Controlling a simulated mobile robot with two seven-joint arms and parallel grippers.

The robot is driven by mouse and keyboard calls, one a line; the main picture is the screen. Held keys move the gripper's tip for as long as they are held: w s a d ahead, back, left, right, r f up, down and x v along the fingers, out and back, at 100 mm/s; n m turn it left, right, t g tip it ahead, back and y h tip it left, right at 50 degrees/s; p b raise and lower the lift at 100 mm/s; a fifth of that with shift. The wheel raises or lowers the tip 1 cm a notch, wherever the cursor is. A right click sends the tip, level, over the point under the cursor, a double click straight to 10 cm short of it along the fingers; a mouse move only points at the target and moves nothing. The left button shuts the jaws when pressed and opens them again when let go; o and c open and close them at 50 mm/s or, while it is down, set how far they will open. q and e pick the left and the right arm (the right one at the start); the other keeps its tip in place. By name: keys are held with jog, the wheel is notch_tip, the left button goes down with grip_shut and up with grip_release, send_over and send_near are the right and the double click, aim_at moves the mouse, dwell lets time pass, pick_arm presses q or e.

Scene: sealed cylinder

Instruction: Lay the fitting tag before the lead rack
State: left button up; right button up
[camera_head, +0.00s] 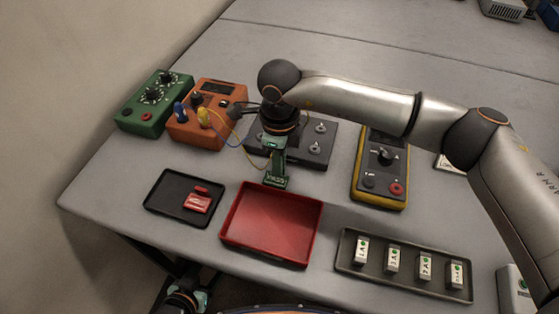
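My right gripper (277,168) reaches down in the middle of the table, behind the red tray. It is shut on a green tag (278,181) with pale lettering, held upright close to the tray's back edge. A red tag (198,204) with pale lettering lies in a small black tray (161,205) at the left, with a smaller red piece behind it. My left gripper (188,298) shows only in part at the bottom edge, below the table's front; its fingers are not clear. I cannot tell which thing is the lead rack.
A red tray (270,225) stands empty. A grey tray (404,282) holds several white labelled blocks. Behind are a green box (150,105), an orange box (190,125) with blue and yellow plugs, a dark knobbed box (318,152) and a yellow meter (381,170).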

jog(key=o, duration=0.4)
jog(key=shift+c, duration=0.2)
notch_tip(320, 180, up, 12)
jog(key=shift+r+b, duration=0.2)
jog(key=shift+b, duration=0.2)
jog(key=shift+s, duration=0.1)
